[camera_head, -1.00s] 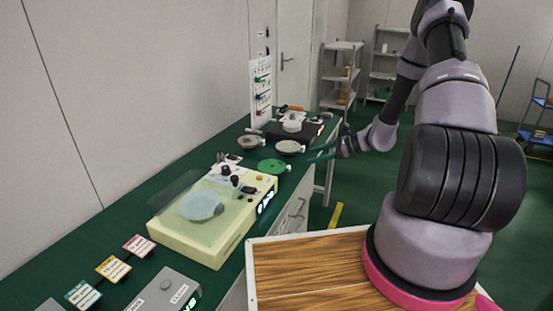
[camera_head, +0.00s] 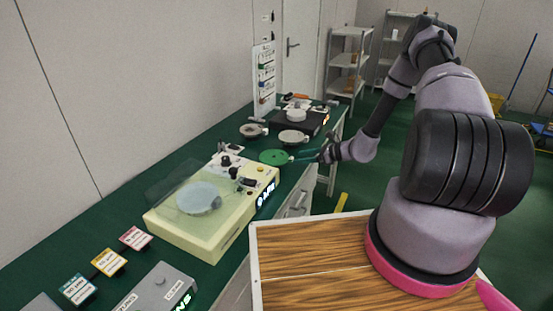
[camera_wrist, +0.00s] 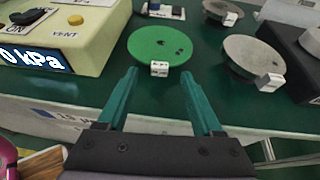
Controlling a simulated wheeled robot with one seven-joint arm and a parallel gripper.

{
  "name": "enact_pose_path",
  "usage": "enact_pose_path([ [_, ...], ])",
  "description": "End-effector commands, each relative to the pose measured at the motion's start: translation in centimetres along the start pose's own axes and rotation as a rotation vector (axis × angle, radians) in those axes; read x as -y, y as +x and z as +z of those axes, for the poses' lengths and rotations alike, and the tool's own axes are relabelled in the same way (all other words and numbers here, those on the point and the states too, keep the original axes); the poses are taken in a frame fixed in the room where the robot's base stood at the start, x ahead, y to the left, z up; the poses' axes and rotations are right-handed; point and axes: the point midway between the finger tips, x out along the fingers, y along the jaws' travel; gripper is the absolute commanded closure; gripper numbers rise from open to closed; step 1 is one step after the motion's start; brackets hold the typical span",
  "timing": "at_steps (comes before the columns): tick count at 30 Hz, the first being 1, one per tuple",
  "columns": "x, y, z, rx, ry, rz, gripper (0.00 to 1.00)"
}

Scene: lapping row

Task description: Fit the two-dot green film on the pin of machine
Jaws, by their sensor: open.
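A green film disc (camera_wrist: 158,44) with dark holes and a small white tag (camera_wrist: 159,68) lies on the green bench; the tag's marks are too small to count. The disc also shows in the head view (camera_head: 274,157), right of the cream machine. My gripper (camera_wrist: 159,74) is open, its teal fingers either side of the tag, with nothing held. In the head view my gripper (camera_head: 306,155) is close to the disc's right edge. The cream machine (camera_head: 215,238) has a clear lid and a pale round plate (camera_head: 198,198); I cannot make out a pin.
Two grey discs with white tags, one near (camera_wrist: 254,55) and one farther (camera_wrist: 222,8), lie right of the green disc. A black machine (camera_head: 288,124) stands behind them. Coloured cards (camera_head: 110,262) and a grey box (camera_head: 160,290) are at the near end. A chart board (camera_head: 263,78) stands behind.

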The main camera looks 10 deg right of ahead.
Motion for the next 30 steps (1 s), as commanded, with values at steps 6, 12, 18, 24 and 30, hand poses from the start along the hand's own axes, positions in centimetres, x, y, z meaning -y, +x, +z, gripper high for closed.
enact_pose_path([
  [6,0.0,3.2,0.1,0.001,-0.001,0.002,0.32],
  [12,0.0,3.4,0.1,0.000,-0.001,0.001,0.32],
  [18,0.0,3.4,0.1,0.000,-0.001,0.001,0.97],
  [24,0.0,3.4,0.1,0.000,-0.001,0.001,1.00],
  [30,0.1,3.2,0.5,0.000,-0.002,0.001,1.00],
])
